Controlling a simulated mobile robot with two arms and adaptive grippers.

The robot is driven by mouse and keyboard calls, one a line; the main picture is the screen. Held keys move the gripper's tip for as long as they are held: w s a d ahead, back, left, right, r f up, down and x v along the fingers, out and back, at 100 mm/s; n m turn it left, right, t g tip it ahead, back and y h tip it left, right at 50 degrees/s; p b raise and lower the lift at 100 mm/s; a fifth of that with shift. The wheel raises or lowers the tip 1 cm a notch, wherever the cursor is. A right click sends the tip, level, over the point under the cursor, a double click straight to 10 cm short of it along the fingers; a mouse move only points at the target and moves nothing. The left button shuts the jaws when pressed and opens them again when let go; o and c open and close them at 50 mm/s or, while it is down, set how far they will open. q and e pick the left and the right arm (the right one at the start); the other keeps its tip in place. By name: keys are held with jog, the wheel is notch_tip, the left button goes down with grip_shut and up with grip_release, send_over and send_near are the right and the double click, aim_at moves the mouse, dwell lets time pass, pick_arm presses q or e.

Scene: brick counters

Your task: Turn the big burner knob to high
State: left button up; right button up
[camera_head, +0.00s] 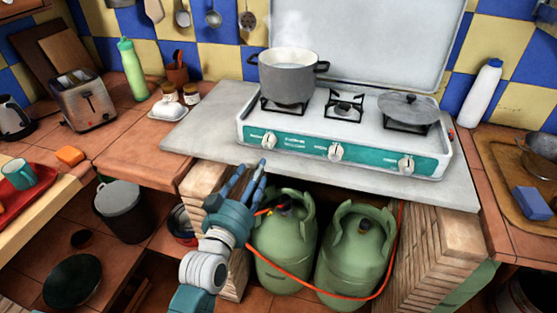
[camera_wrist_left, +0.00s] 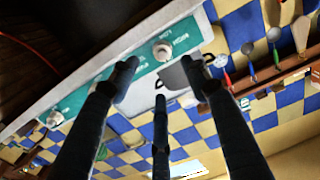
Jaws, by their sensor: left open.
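The white gas stove (camera_head: 290,135) has a teal front panel with a left knob (camera_head: 268,141), a middle knob (camera_head: 335,152) and a right knob (camera_head: 406,165). I cannot tell which one is the big burner's. My left gripper (camera_head: 252,174) is open and empty, below and slightly left of the left knob, apart from it. In the left wrist view, the left knob (camera_wrist_left: 162,51) shows between the spread dark fingers (camera_wrist_left: 162,76), beside small lettering that includes HIGH. Another knob (camera_wrist_left: 55,118) shows farther left. My right gripper is out of view.
Green gas bottles (camera_head: 283,240) with an orange hose stand below the counter slab (camera_head: 195,130). A toaster (camera_head: 83,100) is at left.

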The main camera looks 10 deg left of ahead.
aim_at(266, 146)
pick_arm(q)
jog(key=w, duration=1)
jog(key=shift+r+p, duration=0.35)
jog(key=shift+p, duration=0.05)
jog(key=shift+w, duration=0.55)
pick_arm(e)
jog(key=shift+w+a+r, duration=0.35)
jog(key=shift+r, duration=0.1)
pick_arm(q)
jog(key=c, duration=1.1)
